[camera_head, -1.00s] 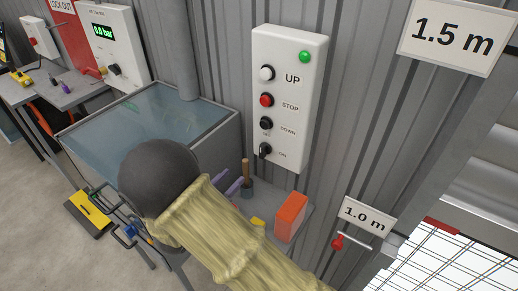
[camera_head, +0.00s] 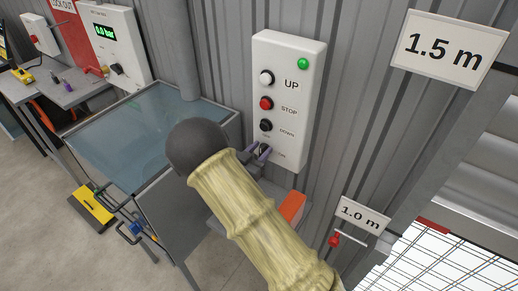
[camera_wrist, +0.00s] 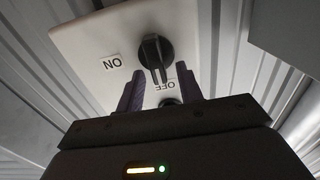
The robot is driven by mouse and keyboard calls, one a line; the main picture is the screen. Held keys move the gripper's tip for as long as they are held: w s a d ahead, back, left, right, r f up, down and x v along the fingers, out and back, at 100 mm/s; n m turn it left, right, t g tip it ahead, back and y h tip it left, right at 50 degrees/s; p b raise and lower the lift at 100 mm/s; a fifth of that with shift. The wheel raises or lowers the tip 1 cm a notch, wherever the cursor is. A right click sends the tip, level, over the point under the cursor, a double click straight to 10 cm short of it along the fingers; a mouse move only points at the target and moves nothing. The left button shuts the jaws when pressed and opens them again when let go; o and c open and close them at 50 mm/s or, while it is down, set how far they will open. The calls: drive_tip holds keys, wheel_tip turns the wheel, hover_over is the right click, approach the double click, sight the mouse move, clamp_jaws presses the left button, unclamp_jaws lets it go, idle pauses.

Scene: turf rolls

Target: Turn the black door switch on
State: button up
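The white control panel (camera_head: 288,75) is on the corrugated wall. In the wrist view its black door switch (camera_wrist: 155,52) is a knob with a ridged handle. The handle points toward the OFF label (camera_wrist: 165,87); the ON label (camera_wrist: 112,62) is to its left. My gripper (camera_head: 257,152) is at the panel's lower end in the head view, where its fingers largely cover the switch. In the wrist view my gripper (camera_wrist: 162,82) is open, with a purple finger on each side of the handle's lower end. I cannot tell whether either finger touches it.
The panel also has a green lamp (camera_head: 303,63), a white UP button (camera_head: 266,78), a red STOP button (camera_head: 266,103) and a black DOWN button (camera_head: 266,126). An orange box (camera_head: 292,208) is below the panel. A glass-topped case (camera_head: 140,130) stands left of my arm.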

clamp_jaws()
